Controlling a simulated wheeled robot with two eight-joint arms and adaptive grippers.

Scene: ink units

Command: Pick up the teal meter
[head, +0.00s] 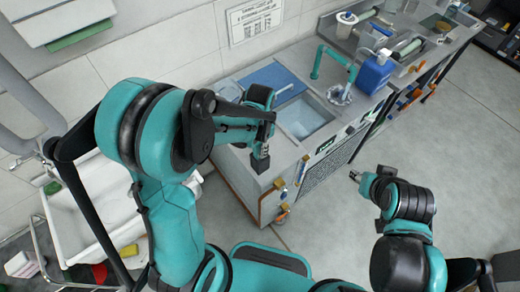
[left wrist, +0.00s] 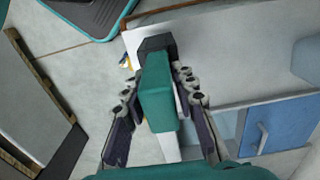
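The teal meter (left wrist: 157,100) is a long teal block with a dark end (left wrist: 157,47). In the left wrist view it lies between the two fingers of my left gripper (left wrist: 162,130), which close on its sides. In the head view my left gripper (head: 262,125) hangs over the near left part of the counter. The meter's dark end (head: 260,161) points downward there, and most of its body is hard to separate from the teal gripper. My right gripper (head: 356,176) is over bare floor, right of the counter, with its fingers too small to read.
A blue bottle (head: 374,72) stands behind the sink. A white basin (head: 88,215) is at left. The floor at right (head: 470,180) is clear.

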